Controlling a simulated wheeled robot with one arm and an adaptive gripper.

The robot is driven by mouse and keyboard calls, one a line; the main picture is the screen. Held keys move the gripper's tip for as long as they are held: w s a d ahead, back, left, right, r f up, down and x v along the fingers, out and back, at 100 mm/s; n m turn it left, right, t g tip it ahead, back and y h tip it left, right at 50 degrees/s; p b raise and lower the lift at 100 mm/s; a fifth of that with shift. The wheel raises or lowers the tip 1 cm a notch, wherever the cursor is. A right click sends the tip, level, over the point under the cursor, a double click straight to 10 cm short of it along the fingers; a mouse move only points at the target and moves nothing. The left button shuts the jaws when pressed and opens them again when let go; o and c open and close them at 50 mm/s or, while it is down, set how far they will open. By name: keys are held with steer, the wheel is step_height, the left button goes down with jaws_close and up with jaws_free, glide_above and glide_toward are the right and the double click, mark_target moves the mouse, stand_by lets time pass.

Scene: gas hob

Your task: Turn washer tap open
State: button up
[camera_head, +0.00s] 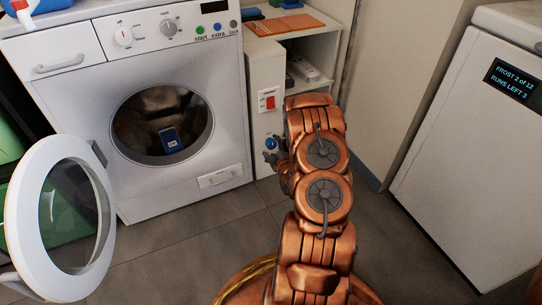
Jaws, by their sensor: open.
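The washer tap (270,143) shows as a small blue knob low on the front of the white side panel, right of the washing machine (200,160). My gripper (274,157) is open, its dark fingers at or just beside the tap. My copper arm hides part of the gripper and of the panel behind it. I cannot tell whether the fingers touch the knob or how far it is turned. The washer's round door (20,235) stands open to the left, and laundry with a blue item (170,139) shows in the drum.
A red switch (267,99) is on the panel above the tap. Shelves (325,45) hold an orange board and small items. A white appliance with a display (515,80) stands at the right. A green container (60,220) is behind the open door. Grey floor is clear between.

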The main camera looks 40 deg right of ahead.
mark_target(272, 146)
step_height(272, 146, down, 5)
steer(key=s+t+h+b, duration=0.1)
steer(key=s+b, duration=0.2)
steer(key=shift+r+b+x, duration=0.2)
steer(key=shift+b+x, duration=0.45)
steer(key=shift+x, duration=1.45)
steer(key=shift+r+b+x, duration=0.15)
steer(key=shift+b+x, duration=0.5)
steer(key=shift+x, duration=1.5)
steer(key=shift+s+d, duration=0.1)
steer(key=shift+d, duration=0.05)
steer(key=c, duration=1.2)
steer(key=shift+o, duration=0.2)
